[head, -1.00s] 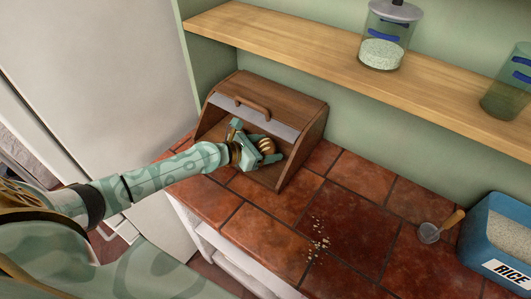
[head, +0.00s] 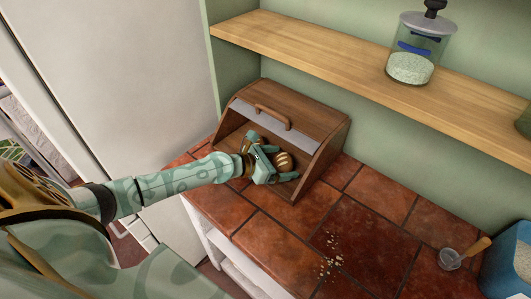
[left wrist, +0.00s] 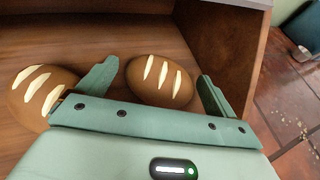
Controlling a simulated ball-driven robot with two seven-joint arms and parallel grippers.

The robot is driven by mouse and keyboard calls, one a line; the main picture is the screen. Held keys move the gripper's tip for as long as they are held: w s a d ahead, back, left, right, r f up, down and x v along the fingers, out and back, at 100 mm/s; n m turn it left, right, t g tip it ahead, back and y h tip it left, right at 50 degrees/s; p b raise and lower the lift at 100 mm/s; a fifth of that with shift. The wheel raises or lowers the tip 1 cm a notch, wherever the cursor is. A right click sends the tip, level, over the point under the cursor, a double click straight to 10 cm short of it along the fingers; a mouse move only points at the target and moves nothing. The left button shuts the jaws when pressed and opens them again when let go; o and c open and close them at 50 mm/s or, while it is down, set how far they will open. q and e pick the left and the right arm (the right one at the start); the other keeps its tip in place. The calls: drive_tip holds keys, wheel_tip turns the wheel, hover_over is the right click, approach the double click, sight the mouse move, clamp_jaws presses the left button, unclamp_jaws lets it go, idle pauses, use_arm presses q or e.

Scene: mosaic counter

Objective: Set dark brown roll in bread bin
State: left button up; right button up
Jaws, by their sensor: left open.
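The bread bin (head: 322,155) is brown wood with its lid raised; it stands on the tiled counter against the wall. My left gripper (head: 283,164) reaches into its open front. A dark brown roll (head: 284,160) with pale slashes lies between the open fingers. In the left wrist view this roll (left wrist: 158,80) rests on the bin floor (left wrist: 110,35), with gaps to both fingers of the gripper (left wrist: 155,90). A second, similar brown roll (left wrist: 38,92) lies outside the left finger, partly hidden by the gripper. My right gripper is not in view.
The bin's side wall (left wrist: 225,45) stands close beyond the right finger. Crumbs (head: 333,254), a small scoop (head: 452,258) and a blue container (head: 510,260) are to the right on the counter. A shelf (head: 350,70) with a glass jar (head: 412,62) runs above.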

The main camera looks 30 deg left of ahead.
use_arm(q)
drive_tip(key=v, duration=1)
drive_tip(key=shift+s+a, duration=0.2)
drive_tip(key=shift+s, duration=0.1)
drive_tip(key=shift+r, duration=0.15)
drive_tip(key=shift+c, duration=0.2)
